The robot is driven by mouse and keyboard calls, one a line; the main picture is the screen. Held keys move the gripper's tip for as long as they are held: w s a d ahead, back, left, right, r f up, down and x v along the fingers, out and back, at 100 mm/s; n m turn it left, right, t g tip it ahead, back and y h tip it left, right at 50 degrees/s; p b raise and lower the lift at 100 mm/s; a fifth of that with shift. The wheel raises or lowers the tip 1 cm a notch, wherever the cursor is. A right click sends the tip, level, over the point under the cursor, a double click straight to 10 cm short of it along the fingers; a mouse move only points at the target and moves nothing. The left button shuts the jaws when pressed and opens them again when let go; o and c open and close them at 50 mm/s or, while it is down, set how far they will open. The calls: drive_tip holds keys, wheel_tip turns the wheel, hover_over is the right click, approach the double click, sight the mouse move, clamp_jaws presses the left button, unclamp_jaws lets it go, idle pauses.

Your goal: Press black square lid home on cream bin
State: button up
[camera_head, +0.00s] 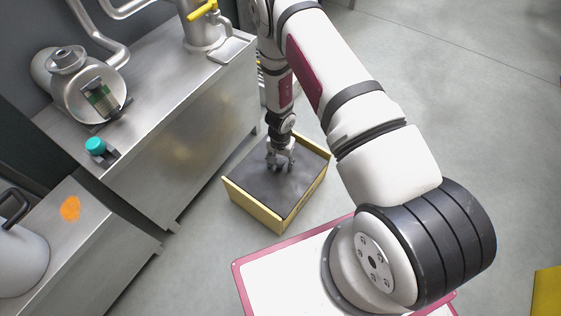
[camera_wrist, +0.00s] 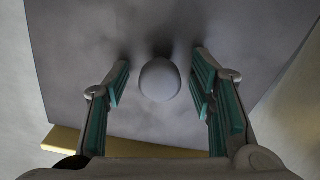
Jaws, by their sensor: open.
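The cream bin (camera_head: 256,211) stands on the floor, its yellowish walls showing around the lid. The black square lid (camera_head: 262,193) lies over the bin's opening and looks dark grey. In the head view it appears set within the rim; I cannot tell whether it is fully seated. My gripper (camera_head: 280,158) points down over the lid towards its far side. In the wrist view my gripper (camera_wrist: 160,85) is open, its teal-padded fingers on either side of a round pale knob (camera_wrist: 160,80) on the lid (camera_wrist: 85,50). The fingers look apart from the knob. The bin's wall (camera_wrist: 130,145) shows below the lid.
A steel counter (camera_head: 185,130) stands left of the bin, with a machine (camera_head: 80,85) and a teal-capped item (camera_head: 97,146) on it. A lower steel counter (camera_head: 100,225) holds an orange patch (camera_head: 70,208). Open floor (camera_head: 460,110) lies to the right.

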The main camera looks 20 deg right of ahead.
wheel_tip(320, 180, up, 12)
drive_tip(key=shift+f, duration=0.15)
idle(0.3)
